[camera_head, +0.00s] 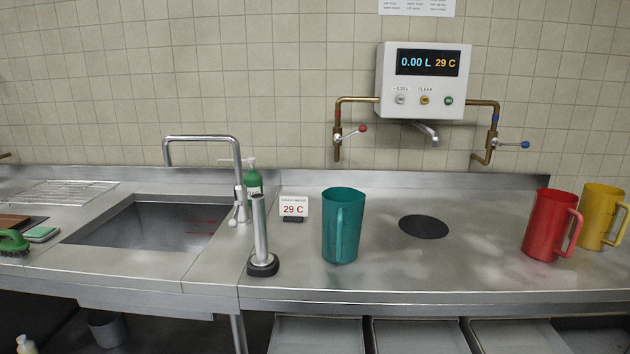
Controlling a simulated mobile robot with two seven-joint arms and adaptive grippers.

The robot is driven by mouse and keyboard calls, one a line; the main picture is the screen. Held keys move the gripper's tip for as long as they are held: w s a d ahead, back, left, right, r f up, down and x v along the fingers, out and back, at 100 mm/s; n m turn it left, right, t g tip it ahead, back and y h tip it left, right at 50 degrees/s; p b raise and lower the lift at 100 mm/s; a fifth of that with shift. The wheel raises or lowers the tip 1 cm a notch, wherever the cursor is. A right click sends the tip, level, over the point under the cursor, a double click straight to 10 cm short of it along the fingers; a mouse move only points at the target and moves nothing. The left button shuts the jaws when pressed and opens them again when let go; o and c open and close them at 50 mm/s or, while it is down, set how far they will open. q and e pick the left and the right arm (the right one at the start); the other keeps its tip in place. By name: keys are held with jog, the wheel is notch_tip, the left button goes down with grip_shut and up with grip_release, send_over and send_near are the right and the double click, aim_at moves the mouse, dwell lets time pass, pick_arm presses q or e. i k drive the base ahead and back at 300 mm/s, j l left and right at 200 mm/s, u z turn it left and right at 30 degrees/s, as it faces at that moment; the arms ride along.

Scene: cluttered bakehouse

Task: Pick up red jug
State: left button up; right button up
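The red jug (547,226) stands upright on the steel counter at the right of the head view, with its handle on its right side. A yellow jug (597,217) stands just behind and to the right of it, very close to the red jug's handle. A teal jug (340,226) stands upright near the middle of the counter, its handle facing me. Neither of my grippers shows in the head view.
A black disc (423,227) lies in the counter between the teal and red jugs, with clear steel around it. A metal cylinder on a black base (263,262) stands left of the teal jug. A sink (150,226) with a tall tap is further left.

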aim_at(553, 213)
jog(key=z, duration=1.3)
